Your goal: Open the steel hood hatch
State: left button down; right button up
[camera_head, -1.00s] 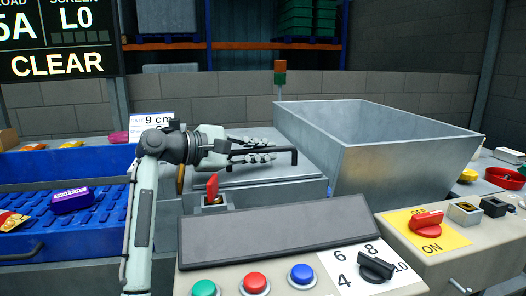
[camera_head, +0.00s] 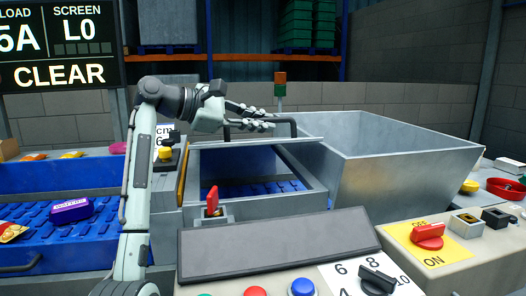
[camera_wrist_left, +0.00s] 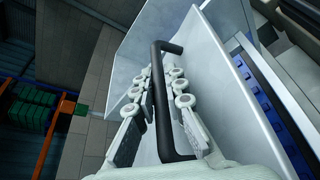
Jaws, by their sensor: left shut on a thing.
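The steel hood hatch (camera_head: 235,142) is tilted up, and its front edge stands clear of the hood frame (camera_head: 262,205). A blue slatted belt (camera_head: 255,188) shows through the opening. The hatch has a black bar handle (camera_head: 283,120). My left gripper (camera_head: 272,118) comes in from the left and is shut around the handle. In the left wrist view the handle (camera_wrist_left: 160,100) runs between the gripper's fingers (camera_wrist_left: 163,95), with the hatch panel (camera_wrist_left: 215,75) behind it. My right gripper is not in view.
A large steel hopper (camera_head: 400,175) stands right of the hatch. A red lever (camera_head: 212,199) stands at the hood's front left. A control panel with buttons (camera_head: 255,290) and a dial (camera_head: 376,281) lies in front. A blue conveyor (camera_head: 100,215) with packages is at left.

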pick_arm(q)
jog(key=w+a+r+n, duration=0.1)
jog(key=w+r, duration=0.2)
jog(key=r, duration=0.2)
jog(key=w+a+r+n+g, duration=0.1)
jog(key=w+r, duration=0.2)
jog(key=r, duration=0.3)
jog(key=shift+w+a+r, duration=0.15)
jog(key=shift+w+r, duration=0.05)
jog(key=shift+w, duration=0.2)
